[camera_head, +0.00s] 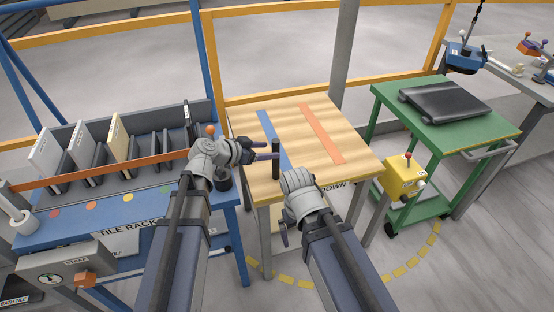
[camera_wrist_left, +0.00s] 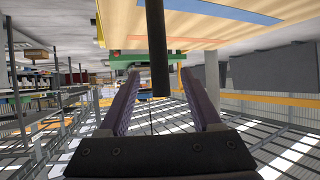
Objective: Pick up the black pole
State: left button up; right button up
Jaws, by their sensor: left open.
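The black pole (camera_head: 276,160) stands upright on the light wooden table (camera_head: 345,137), close to its left front part. My left gripper (camera_head: 266,150) reaches in from the left, open, with its fingertips beside the pole. In the left wrist view the pole (camera_wrist_left: 157,50) lies between the two spread fingers (camera_wrist_left: 159,76); neither finger appears to press on it. My right gripper (camera_head: 284,235) hangs low in front of the table, mostly hidden by its own wrist; its opening cannot be seen.
A blue tile rack (camera_head: 110,222) with several upright tiles stands left of the table. A green cart (camera_head: 460,135) with a black slab (camera_head: 444,102) and a yellow box (camera_head: 404,177) stand to the right. Orange and blue stripes mark the mostly bare tabletop.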

aim_at(276, 160)
pick_arm(q)
jog(key=b+x, duration=0.4)
jog(key=x, duration=0.3)
jog(key=shift+d+f, duration=0.25)
jog(key=shift+f, duration=0.05)
jog(key=shift+w, duration=0.15)
grip_shut()
dwell(0.5)
